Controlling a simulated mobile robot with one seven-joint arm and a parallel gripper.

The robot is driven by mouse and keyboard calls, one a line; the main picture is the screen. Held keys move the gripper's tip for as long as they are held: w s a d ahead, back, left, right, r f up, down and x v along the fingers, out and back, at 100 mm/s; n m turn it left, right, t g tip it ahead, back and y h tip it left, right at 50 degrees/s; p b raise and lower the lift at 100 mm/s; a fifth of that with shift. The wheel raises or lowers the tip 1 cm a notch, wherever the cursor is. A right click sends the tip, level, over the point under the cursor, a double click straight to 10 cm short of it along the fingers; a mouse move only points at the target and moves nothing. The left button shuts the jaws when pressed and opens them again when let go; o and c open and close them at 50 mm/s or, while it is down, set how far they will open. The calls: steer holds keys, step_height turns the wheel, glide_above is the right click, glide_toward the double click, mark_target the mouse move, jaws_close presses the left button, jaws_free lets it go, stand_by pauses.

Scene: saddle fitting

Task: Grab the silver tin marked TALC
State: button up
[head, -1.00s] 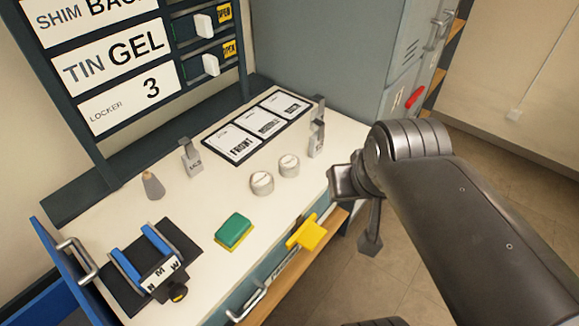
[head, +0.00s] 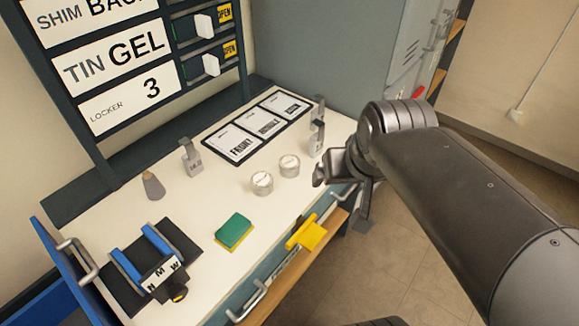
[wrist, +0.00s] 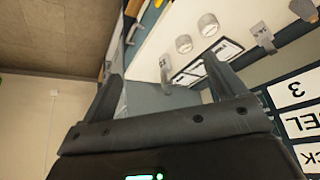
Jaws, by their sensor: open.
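Two small silver tins stand on the white worktop: a left one (head: 262,183) and a right one (head: 289,165). Their lid lettering is too small to read, so I cannot tell which is marked TALC. Both also show near the top of the wrist view, the left tin (wrist: 208,25) and the right tin (wrist: 183,43). My gripper (head: 341,198) is open and empty at the worktop's right edge, to the right of both tins and apart from them. In the wrist view its spread fingers (wrist: 162,85) have nothing between them.
Upright metal clips (head: 316,138) stand between the tins and the grey locker (head: 330,50). A framed card board (head: 232,143) lies behind the tins. A green and yellow sponge (head: 234,231) and a blue-railed cradle (head: 142,257) are nearer the front. A yellow tag (head: 305,235) sticks out at the front edge.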

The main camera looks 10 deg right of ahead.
steer(key=w+a+f+m, duration=0.1)
steer(key=w+f, duration=0.2)
steer(key=w, duration=0.5)
steer(key=w+a+f, duration=0.2)
steer(key=w+f, duration=0.1)
steer(key=w, duration=0.4)
steer(key=g, duration=0.1)
glide_toward(289, 161)
steer(key=shift+h, duration=0.4)
steer(key=shift+a+x, duration=0.15)
steer(key=shift+x, duration=2.45)
steer(key=shift+a+x, duration=0.1)
steer(key=shift+x, duration=2.45)
steer(key=shift+s, duration=0.1)
steer(key=shift+c, duration=0.3)
steer(key=c, duration=1.1)
steer(key=shift+r, duration=0.1)
